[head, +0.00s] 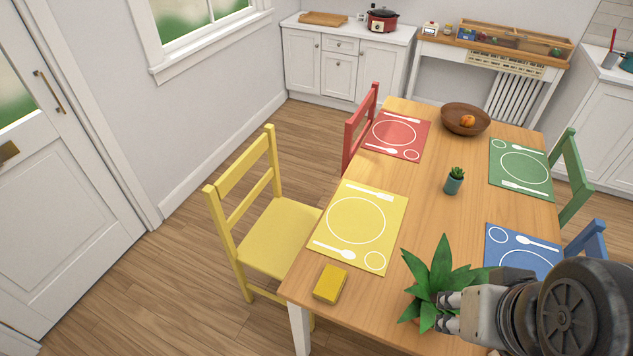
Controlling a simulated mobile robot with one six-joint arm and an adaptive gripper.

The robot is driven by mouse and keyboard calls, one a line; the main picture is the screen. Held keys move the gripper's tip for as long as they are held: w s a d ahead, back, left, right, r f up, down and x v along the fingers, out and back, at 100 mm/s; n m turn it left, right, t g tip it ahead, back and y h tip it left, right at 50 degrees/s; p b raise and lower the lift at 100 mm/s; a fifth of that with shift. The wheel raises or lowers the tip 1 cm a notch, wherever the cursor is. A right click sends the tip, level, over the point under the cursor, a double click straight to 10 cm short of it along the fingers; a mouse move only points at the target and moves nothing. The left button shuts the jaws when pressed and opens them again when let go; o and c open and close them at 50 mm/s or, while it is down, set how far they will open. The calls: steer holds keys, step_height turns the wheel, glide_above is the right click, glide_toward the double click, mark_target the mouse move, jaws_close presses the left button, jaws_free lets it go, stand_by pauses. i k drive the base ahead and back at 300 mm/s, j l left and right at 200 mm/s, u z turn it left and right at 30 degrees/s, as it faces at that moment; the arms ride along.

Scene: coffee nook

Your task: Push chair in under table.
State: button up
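The wooden table (384,262) stretches from the front toward the back right. A yellow chair (268,238) stands at its left side, by the yellow placemat (356,226). It is upright and faces the table, with its backrest well out from the edge. The right end of its seat reaches the tabletop's edge, which hides whatever lies beyond. My gripper (446,311) is at the lower right, in front of a leafy plant and over the table's near part, far from the chair. Its fingertips are small and seen from the side, so I cannot tell their opening.
A red chair (359,128), a green chair (573,175) and a blue chair (587,240) stand close to the table. A yellow block (331,283), a leafy plant (434,276) and a brown bowl (466,118) are on it. Floor (170,275) is clear between the yellow chair and door.

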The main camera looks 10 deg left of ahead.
mark_target(271, 247)
steer(key=i+j+z, duration=0.15)
steer(key=j+z, duration=0.2)
steer(key=j, duration=0.15)
steer(key=j+z, duration=0.35)
steer(key=j, duration=0.2)
steer(key=j+z, duration=0.35)
steer(key=j, duration=2.3)
steer(key=k+j, duration=0.1)
steer(key=j, duration=2.05)
